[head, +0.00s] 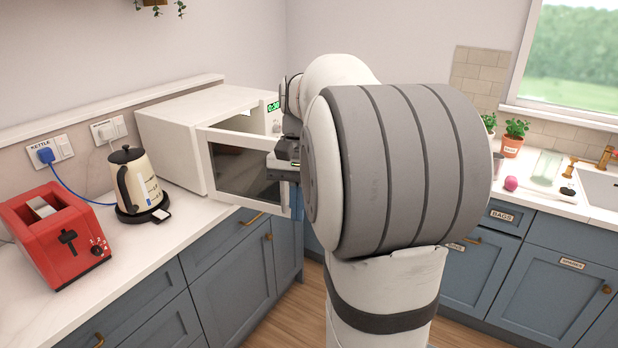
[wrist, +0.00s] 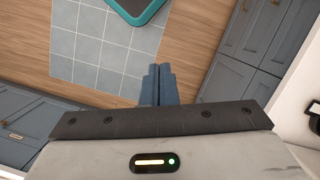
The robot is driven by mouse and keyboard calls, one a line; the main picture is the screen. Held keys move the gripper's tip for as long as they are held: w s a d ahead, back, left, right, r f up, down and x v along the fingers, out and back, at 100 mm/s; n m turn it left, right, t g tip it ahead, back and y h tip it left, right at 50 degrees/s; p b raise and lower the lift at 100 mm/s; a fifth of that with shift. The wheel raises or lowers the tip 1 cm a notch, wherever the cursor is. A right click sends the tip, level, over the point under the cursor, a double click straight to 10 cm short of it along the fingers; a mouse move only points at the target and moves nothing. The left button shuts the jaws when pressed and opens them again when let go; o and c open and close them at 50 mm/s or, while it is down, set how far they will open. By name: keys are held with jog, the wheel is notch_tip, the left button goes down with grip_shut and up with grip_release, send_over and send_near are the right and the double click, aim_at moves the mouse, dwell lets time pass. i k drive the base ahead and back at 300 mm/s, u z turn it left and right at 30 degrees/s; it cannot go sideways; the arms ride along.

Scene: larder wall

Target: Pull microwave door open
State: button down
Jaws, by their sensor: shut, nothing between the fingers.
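The white microwave (head: 172,130) stands on the left counter in the corner. Its door (head: 204,165), a white frame around a dark window, stands partly open and angled out from the body. My gripper (head: 284,162) is at the door's free right edge in the head view, with my arm hiding much of the area to its right. I cannot tell whether it touches the door. In the wrist view the two blue-grey fingers (wrist: 157,84) are together with nothing between them. The door's handle cannot be made out.
A cream kettle (head: 138,182) and a red toaster (head: 62,240) stand on the counter left of the microwave. Blue-grey cabinets (head: 235,280) lie below. The wrist view shows wooden floor (wrist: 190,60), a blue tiled mat (wrist: 90,55) and a teal-rimmed item (wrist: 138,10).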

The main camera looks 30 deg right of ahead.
aim_at(234, 164)
jog(key=z, duration=0.75)
jog(key=i, duration=1.35)
jog(key=u, duration=0.4)
